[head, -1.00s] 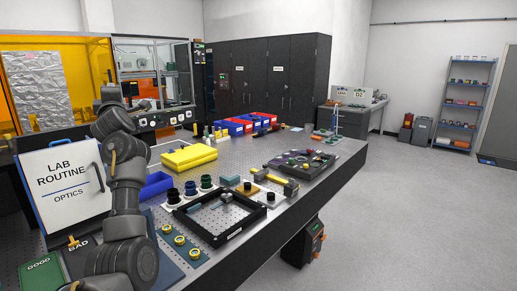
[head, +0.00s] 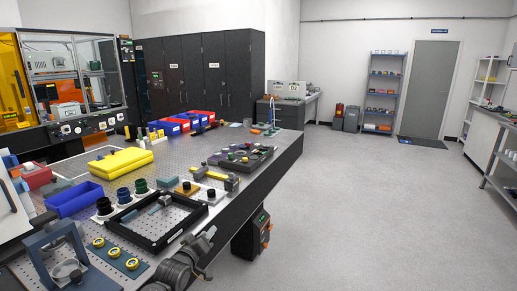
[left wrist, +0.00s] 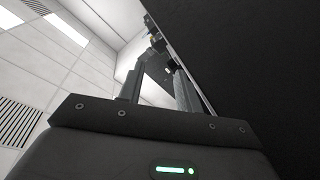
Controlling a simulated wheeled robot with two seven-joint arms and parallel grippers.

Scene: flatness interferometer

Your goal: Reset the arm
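My left gripper (left wrist: 160,80) shows in the left wrist view with its two fingers apart and nothing between them. It points up in that picture, beside a large dark surface on the right, with ceiling on the left. In the head view, a grey part of my arm stands at the bottom, in front of the table (head: 232,205) near its front edge; its fingers cannot be made out there. My right gripper is in neither view.
A black frame tray (head: 158,240), yellow cases (head: 120,163), a blue bin (head: 74,200), a tray of small parts (head: 240,158) and a blue-grey stand (head: 58,258) crowd the table. A box with a display (head: 252,238) hangs below its edge. The floor (head: 370,210) on the right is clear.

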